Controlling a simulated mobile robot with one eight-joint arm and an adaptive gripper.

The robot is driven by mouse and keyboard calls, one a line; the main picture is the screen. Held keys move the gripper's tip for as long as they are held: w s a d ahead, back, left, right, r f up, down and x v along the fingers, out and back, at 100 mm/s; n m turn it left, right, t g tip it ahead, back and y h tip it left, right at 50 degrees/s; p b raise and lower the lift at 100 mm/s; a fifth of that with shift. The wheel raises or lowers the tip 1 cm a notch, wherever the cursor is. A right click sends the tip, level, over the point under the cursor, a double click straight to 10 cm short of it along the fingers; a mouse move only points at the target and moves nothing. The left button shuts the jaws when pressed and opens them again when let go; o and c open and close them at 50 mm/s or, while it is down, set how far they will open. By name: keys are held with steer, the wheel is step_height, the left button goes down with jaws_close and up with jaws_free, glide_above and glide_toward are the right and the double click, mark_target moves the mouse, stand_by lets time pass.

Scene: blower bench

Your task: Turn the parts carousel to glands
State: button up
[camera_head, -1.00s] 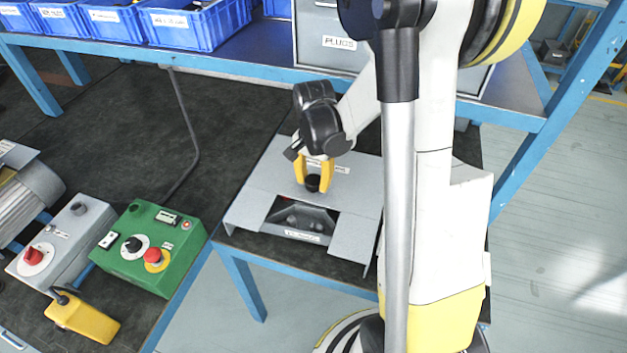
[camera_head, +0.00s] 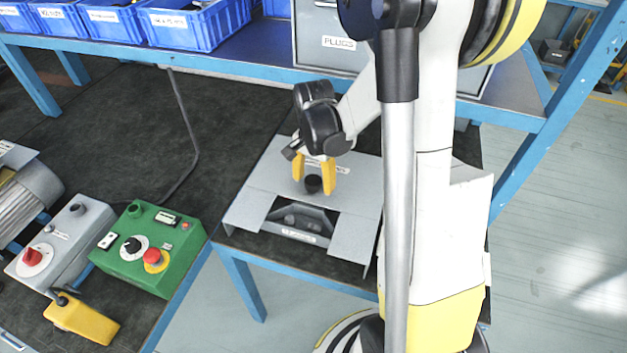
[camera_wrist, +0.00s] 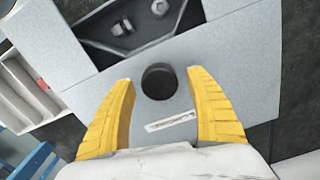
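The parts carousel (camera_head: 262,185) is a grey box with a flat cover on the bench's right part. A black round knob (camera_head: 313,184) stands on its cover, and it also shows in the wrist view (camera_wrist: 159,81). An opening (camera_head: 300,220) in the cover shows a tray compartment with a few small grey parts (camera_wrist: 140,20); its front label is too small to read. My gripper (camera_head: 314,190) is open above the cover, its yellow fingers (camera_wrist: 162,100) on either side of the knob with gaps, not touching it.
A green control box (camera_head: 150,248) with a red button and a grey switch box (camera_head: 62,245) stand left. A yellow pendant (camera_head: 82,318) lies in front. Blue bins (camera_head: 195,25) and a grey PLUGS cabinet (camera_head: 335,62) stand on the shelf behind.

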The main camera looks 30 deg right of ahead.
steer(key=shift+r, duration=0.1)
step_height(320, 180, up, 12)
stand_by(0.5)
steer(key=shift+a, duration=0.1)
stand_by(0.4)
